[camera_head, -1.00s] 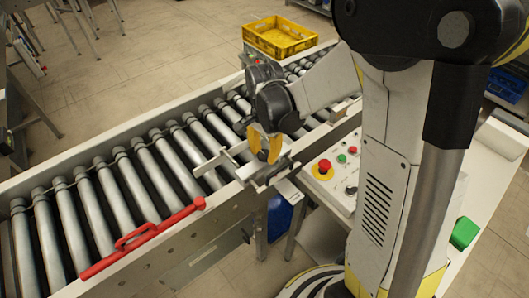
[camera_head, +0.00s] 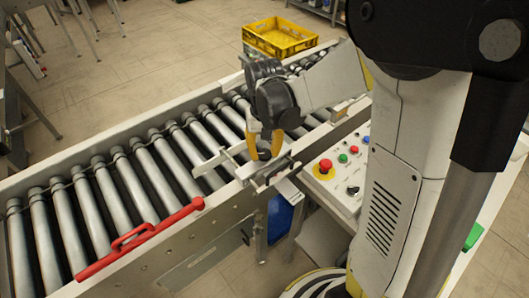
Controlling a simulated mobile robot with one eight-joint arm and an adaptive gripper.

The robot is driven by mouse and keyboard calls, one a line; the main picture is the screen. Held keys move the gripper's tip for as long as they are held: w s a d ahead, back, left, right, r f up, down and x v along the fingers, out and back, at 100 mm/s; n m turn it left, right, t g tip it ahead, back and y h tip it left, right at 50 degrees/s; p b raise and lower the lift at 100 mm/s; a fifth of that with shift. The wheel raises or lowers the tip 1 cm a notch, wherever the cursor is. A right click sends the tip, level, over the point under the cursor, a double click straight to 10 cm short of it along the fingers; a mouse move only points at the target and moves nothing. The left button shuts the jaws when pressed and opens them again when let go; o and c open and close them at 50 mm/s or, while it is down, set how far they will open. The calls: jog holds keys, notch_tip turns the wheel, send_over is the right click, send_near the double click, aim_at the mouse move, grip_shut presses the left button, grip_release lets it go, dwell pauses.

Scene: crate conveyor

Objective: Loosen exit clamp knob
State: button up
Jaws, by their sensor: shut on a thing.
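The exit clamp (camera_head: 248,172) is a grey metal bracket on the near side rail of the roller conveyor, with a bar reaching over the rollers. Its dark round knob (camera_head: 264,154) stands on top and is partly hidden by my fingers. My gripper (camera_head: 265,148) points down from above, with one yellow finger on each side of the knob, shut on it. The exact contact on the far side is hidden.
A red handle bar (camera_head: 140,238) lies along the near rail at left. A control panel (camera_head: 343,170) with a red emergency button (camera_head: 325,165) stands right of the clamp. A yellow crate (camera_head: 280,38) is behind the conveyor. The rollers (camera_head: 110,195) at left are bare.

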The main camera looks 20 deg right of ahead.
aim_at(265, 153)
jog(key=n, duration=0.7)
jog(key=shift+b, duration=0.3)
dwell(0.4)
jog(key=o, duration=1.2)
notch_tip(265, 153, up, 12)
jog(key=shift+r, duration=0.1)
